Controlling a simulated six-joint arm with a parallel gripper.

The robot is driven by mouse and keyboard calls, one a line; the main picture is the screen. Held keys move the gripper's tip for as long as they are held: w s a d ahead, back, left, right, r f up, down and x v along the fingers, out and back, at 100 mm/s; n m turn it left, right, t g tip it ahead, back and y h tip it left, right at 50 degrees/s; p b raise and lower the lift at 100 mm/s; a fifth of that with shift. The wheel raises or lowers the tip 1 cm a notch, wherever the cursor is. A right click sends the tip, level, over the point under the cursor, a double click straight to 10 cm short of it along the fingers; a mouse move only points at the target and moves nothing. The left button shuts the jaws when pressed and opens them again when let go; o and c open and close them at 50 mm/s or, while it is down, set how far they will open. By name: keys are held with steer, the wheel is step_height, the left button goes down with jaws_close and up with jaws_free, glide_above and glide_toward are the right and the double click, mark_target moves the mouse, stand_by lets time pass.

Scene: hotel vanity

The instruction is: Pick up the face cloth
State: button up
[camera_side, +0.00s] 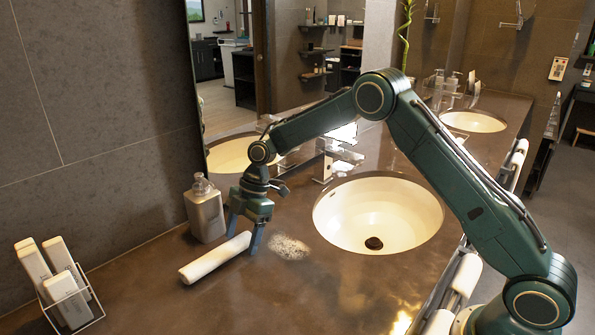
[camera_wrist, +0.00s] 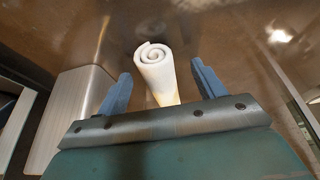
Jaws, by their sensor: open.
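The face cloth (camera_side: 214,258) is a white roll lying on the brown vanity counter, left of the sink. In the wrist view its spiral end (camera_wrist: 154,62) points toward the camera, and the roll lies between the two fingers. My gripper (camera_side: 243,236) is open and points down over the roll's right end, near the counter. In the wrist view the blue fingertips (camera_wrist: 159,82) stand apart on either side of the cloth, with gaps on both sides. In the side view one finger stands just past the roll's right end. The exact finger height is hard to tell.
A metallic soap bottle (camera_side: 206,214) stands close behind the cloth, left of my gripper; it also shows in the wrist view (camera_wrist: 72,112). A wire rack (camera_side: 98,305) with white packets is at the front left. The sink (camera_side: 378,216) and faucet (camera_side: 338,160) are to the right. Foamy residue (camera_side: 289,247) lies beside the gripper.

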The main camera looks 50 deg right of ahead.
mark_target(221, 247)
steer(key=shift+a, duration=0.75)
steer(key=a, duration=0.4)
steer(key=shift+a, duration=0.1)
steer(key=shift+a+f, duration=0.2)
steer(key=shift+a, duration=0.05)
steer(key=shift+a+f, duration=0.1)
steer(key=shift+f, duration=0.25)
steer(key=c, duration=1.1)
